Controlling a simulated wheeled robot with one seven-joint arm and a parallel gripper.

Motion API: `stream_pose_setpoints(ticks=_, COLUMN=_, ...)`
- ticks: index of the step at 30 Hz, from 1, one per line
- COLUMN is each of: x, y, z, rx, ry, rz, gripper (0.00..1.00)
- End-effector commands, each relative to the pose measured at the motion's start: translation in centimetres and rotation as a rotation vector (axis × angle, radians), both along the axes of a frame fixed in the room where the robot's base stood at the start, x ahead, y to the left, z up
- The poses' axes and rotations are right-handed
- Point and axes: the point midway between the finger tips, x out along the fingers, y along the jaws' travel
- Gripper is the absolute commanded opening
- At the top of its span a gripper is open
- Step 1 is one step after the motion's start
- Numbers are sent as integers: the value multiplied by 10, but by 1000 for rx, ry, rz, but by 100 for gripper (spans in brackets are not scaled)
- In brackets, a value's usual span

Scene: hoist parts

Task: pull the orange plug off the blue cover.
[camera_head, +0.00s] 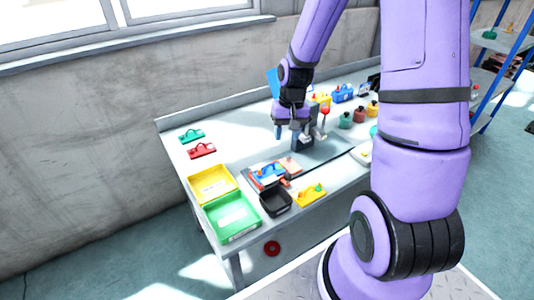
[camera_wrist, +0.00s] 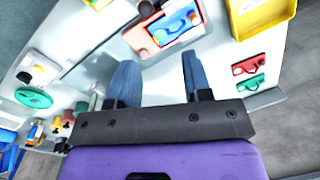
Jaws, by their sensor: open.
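A blue cover (camera_head: 268,171) with orange-red parts on it lies at the middle front of the bench. It also shows at the top of the wrist view as a blue piece (camera_wrist: 177,27) on an orange and white base.
Yellow (camera_head: 207,184) and green trays (camera_head: 237,233) stand at the front left, a black bin (camera_head: 276,208) beside them. A yellow cover (camera_head: 310,196) lies right of the bin. Green (camera_head: 191,136) and red covers (camera_head: 202,150) lie at the left. A grey stand (camera_head: 301,141) is close to my gripper.

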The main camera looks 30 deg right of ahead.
Motion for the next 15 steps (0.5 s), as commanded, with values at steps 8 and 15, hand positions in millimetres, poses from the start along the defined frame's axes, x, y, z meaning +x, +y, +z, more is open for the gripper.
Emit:
stream_pose_setpoints(ticks=8, x=29, y=16, z=-41, rx=201, ry=153, rz=-923, gripper=45)
stream_pose_setpoints(ticks=15, x=46, y=19, z=-60, rx=279, ry=256, rz=-1370, gripper=45)
